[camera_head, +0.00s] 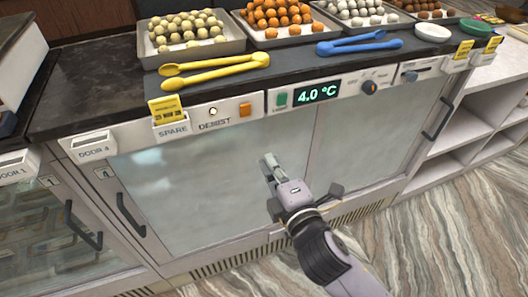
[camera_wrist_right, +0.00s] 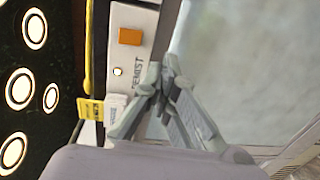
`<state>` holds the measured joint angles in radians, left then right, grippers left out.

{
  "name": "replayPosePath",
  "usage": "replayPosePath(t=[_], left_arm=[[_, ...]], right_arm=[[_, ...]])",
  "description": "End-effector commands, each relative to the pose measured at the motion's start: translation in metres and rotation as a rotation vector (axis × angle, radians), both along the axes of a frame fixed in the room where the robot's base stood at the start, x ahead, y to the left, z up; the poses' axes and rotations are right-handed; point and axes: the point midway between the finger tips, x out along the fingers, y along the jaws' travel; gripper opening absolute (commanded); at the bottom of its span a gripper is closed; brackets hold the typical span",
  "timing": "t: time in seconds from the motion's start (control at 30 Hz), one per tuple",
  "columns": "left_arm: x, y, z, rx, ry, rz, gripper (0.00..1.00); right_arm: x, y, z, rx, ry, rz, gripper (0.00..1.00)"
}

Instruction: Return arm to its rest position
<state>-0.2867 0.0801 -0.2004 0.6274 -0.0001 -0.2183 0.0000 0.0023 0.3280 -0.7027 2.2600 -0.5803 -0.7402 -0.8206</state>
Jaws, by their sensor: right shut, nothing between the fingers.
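My right gripper (camera_head: 268,162) is in front of the fogged glass door (camera_head: 200,200) of the counter, below the control panel. It is shut and empty. In the right wrist view its fingertips (camera_wrist_right: 160,85) meet near the panel's edge, beside the DEMIST label. The orange DEMIST button (camera_head: 245,110) also shows in the wrist view (camera_wrist_right: 130,37), with a small lit lamp (camera_head: 213,111) beside it. My left gripper is not in view.
The counter top holds trays of round sweets (camera_head: 277,42), yellow tongs (camera_head: 214,71) and blue tongs (camera_head: 358,46). A display (camera_head: 317,93) reads 4.0 °C, with a green button (camera_head: 282,99) and a dark knob (camera_head: 370,87) nearby. Door handles (camera_head: 130,214) stick out. Open shelves (camera_head: 470,125) stand at right.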

Motion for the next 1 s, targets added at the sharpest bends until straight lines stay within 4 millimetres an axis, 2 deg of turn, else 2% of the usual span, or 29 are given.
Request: replayPosePath(t=[0.07,0.2,0.4,0.77,0.87,0.97,1.0], left_arm=[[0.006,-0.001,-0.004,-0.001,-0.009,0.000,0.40],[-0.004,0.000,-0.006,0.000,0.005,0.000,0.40],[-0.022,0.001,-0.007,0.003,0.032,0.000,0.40],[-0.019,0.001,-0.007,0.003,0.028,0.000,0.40],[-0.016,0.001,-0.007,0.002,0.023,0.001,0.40],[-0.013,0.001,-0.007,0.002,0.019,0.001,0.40],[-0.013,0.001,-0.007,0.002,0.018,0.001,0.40]], right_arm=[[-0.010,-0.003,-0.004,0.000,0.001,0.000,0.00],[-0.017,-0.006,-0.003,-0.001,0.001,-0.001,0.00],[-0.018,-0.006,-0.002,-0.001,0.000,-0.001,0.00],[-0.017,-0.006,-0.004,0.000,0.003,-0.002,0.00],[-0.011,-0.008,-0.023,0.007,0.042,-0.010,0.00],[0.001,-0.013,-0.070,0.031,0.138,-0.035,0.00],[0.006,-0.017,-0.096,0.049,0.191,-0.050,0.00]])
